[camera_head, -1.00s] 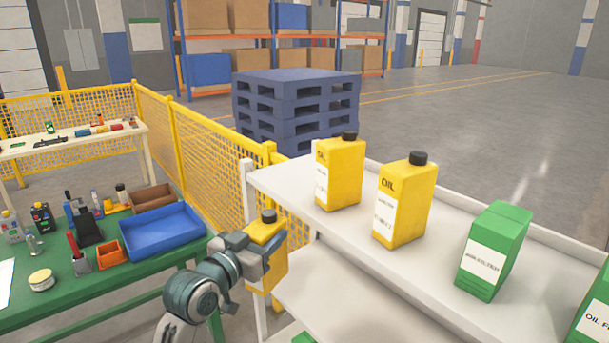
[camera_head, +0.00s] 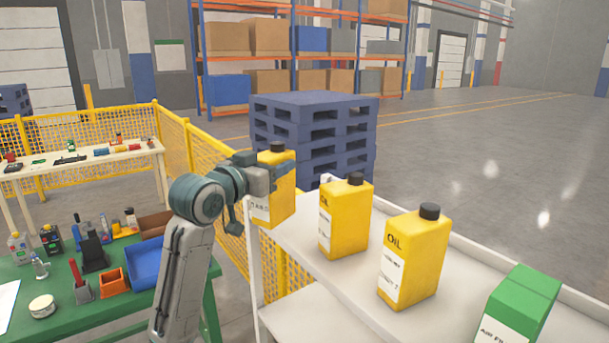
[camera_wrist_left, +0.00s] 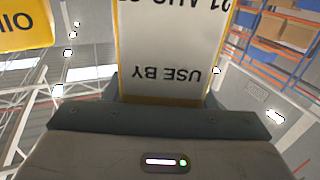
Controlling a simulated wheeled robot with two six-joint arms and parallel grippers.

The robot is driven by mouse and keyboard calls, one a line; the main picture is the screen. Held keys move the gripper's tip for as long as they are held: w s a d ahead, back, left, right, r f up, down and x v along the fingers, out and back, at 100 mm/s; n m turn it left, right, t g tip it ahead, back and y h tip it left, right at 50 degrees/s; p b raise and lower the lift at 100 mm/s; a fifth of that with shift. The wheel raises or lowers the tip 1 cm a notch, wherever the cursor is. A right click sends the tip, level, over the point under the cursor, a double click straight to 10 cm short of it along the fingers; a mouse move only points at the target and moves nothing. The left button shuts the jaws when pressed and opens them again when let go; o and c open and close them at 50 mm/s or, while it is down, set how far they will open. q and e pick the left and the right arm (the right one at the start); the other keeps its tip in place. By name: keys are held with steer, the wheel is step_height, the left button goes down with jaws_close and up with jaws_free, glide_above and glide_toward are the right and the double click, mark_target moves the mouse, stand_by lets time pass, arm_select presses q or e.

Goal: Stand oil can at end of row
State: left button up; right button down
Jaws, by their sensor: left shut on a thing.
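My left gripper (camera_head: 262,178) is shut on a yellow oil can (camera_head: 273,209) with a dark cap, near the left end of the white shelf's top board (camera_head: 305,252). The held can looks upright; I cannot tell whether its base touches the board. In the left wrist view its white label (camera_wrist_left: 170,50) fills the top middle, its print upside down. Two more yellow oil cans, a nearer-left one (camera_head: 345,218) and one to its right (camera_head: 414,258), stand upright in a row on the board. My right gripper is not in view.
A green box (camera_head: 520,308) stands further right on the board. A green table (camera_head: 65,292) with a blue bin (camera_head: 147,262) and tools is at left. A yellow mesh fence (camera_head: 215,160) and stacked blue pallets (camera_head: 315,125) are behind the shelf.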

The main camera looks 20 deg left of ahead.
arm_select(q)
steer(key=w+d+f+p, duration=0.1)
steer(key=w+f+p, duration=0.1)
steer(key=w, duration=0.3)
steer(key=w+d+f+p, duration=0.2)
steer(key=w+p, duration=0.2)
steer(key=w, duration=0.1)
steer(key=shift+w+d+f, duration=0.2)
steer(key=shift+w+d, duration=0.05)
steer(key=shift+w, duration=0.05)
steer(key=o, duration=1.1)
steer(key=shift+f, duration=0.25)
steer(key=o, duration=0.3)
steer(key=shift+o, duration=0.7)
steer(key=shift+s+r, duration=0.1)
steer(key=shift+r, duration=0.05)
